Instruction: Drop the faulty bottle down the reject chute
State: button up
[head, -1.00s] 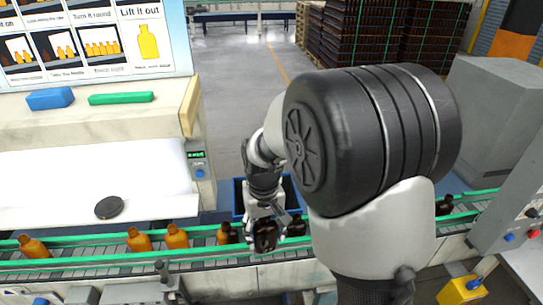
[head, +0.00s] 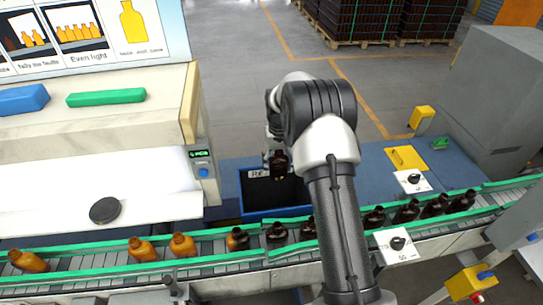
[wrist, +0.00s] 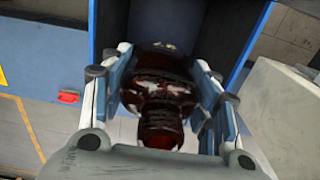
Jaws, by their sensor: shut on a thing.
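My gripper (head: 277,142) is shut on a dark amber bottle (head: 279,165), held over the blue-walled reject chute (head: 242,192) behind the conveyor. In the wrist view, the bottle (wrist: 158,88) sits between both fingers, its neck toward the camera. The chute's blue wall (wrist: 104,22) shows behind it. The chute opening looks dark, with a partly hidden white label at its back. I cannot tell how far the bottle is above the opening, or see a fault on it.
The conveyor (head: 215,252) runs across the front between green rails. A lit white panel (head: 90,182) with a black disc is at left. A grey cabinet (head: 495,95) stands at right.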

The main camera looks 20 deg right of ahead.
aim_at(280, 152)
jog(key=shift+s+f, duration=0.1)
jog(key=shift+f, duration=0.25)
jog(key=shift+f+b, duration=1.65)
jog(key=shift+f, duration=1.1)
jog(key=o, duration=1.2)
jog(key=shift+s, duration=0.1)
notch_tip(280, 152, up, 12)
jog(key=shift+r, duration=0.1)
